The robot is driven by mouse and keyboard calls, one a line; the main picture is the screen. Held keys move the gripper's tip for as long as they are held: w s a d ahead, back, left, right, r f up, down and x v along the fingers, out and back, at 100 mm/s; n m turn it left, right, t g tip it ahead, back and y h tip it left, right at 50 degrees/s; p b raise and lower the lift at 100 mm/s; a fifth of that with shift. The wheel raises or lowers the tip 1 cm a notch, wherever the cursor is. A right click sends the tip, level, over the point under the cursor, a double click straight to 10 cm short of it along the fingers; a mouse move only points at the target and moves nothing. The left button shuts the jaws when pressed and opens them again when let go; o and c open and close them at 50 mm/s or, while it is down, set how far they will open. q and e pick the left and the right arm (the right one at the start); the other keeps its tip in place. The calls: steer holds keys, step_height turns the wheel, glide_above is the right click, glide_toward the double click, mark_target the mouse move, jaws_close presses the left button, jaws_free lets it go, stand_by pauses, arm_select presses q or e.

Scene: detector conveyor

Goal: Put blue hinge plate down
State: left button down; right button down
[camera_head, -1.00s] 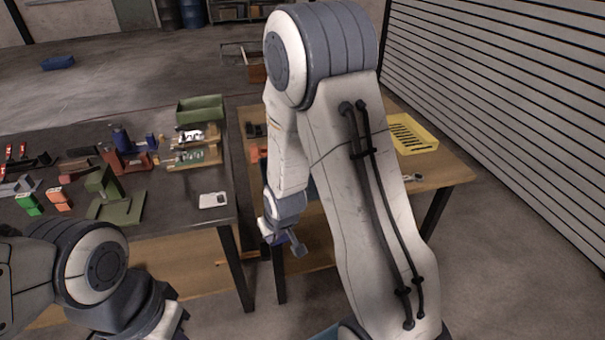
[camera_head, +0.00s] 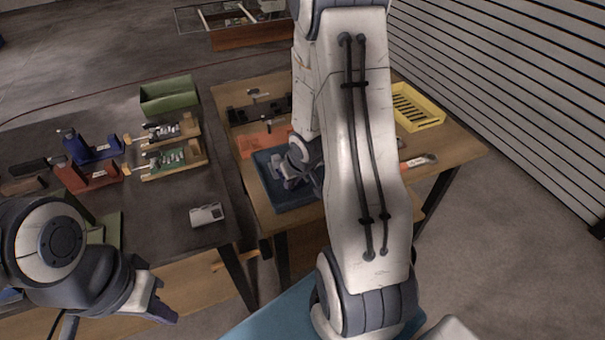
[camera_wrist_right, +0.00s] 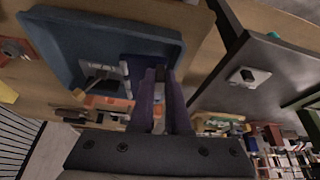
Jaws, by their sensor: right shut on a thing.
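My right gripper (camera_head: 287,180) is low at the blue tray (camera_head: 270,197) on the right-hand table. In the right wrist view, its two purple fingers (camera_wrist_right: 164,80) are closed on the blue hinge plate (camera_wrist_right: 147,63), a dark blue piece at their tips. The plate lies over the tray (camera_wrist_right: 60,33); whether it touches the tray floor I cannot tell. In the head view my gripper and arm hide the plate.
A grey piece (camera_wrist_right: 98,72) lies in the tray beside my fingers. An orange mat (camera_head: 262,141) and black tools are behind the tray. A yellow basket (camera_head: 418,118) stands to the right. The left table holds a white device (camera_head: 207,214), a green bin (camera_head: 168,96) and fixtures.

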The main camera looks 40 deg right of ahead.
steer(key=s+d+f+m, duration=0.1)
steer(key=s+d+f, duration=0.1)
steer(key=s+d, duration=0.75)
steer(key=b, duration=0.3)
glide_toward(309, 193)
steer(key=shift+w+d+f, duration=0.1)
steer(key=shift+w+f, duration=0.05)
steer(key=shift+w, duration=0.35)
steer(key=shift+w+f, duration=0.15)
steer(key=shift+w, duration=0.35)
steer(key=shift+w+f, duration=0.15)
steer(key=shift+f, duration=0.1)
steer(key=shift+f+b, duration=1.35)
steer(key=shift+f, duration=0.5)
steer(key=shift+f, duration=0.15)
steer(key=c, duration=0.9)
jaws_free()
